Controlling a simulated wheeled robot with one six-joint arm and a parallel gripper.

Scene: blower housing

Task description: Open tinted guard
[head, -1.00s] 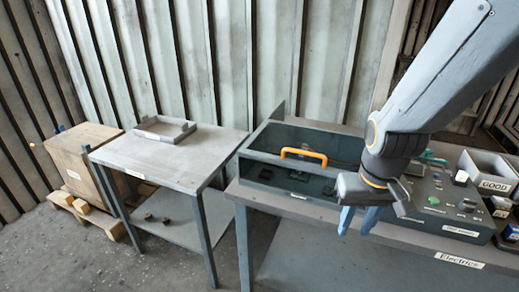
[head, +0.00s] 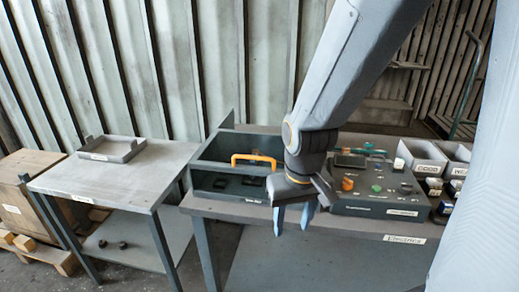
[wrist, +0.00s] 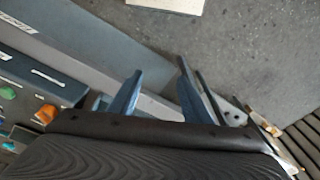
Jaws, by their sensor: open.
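The tinted guard (head: 222,160) is a dark see-through cover on the grey housing at the left end of the bench. Its orange bar handle (head: 253,158) stands out near the middle, and dark parts show through below. The guard seems to be down, but its edges are hard to make out. My gripper (head: 293,218) points down in front of the bench edge, to the right of and nearer than the handle. Its blue fingers are apart and empty. In the wrist view my gripper (wrist: 155,82) has only floor and bench edge beyond it; the handle is not in that view.
A control box (head: 378,205) with coloured knobs stands right of the housing, with grey bins (head: 422,152) beyond it. A side table (head: 110,178) with a shallow tray (head: 112,150) stands at left.

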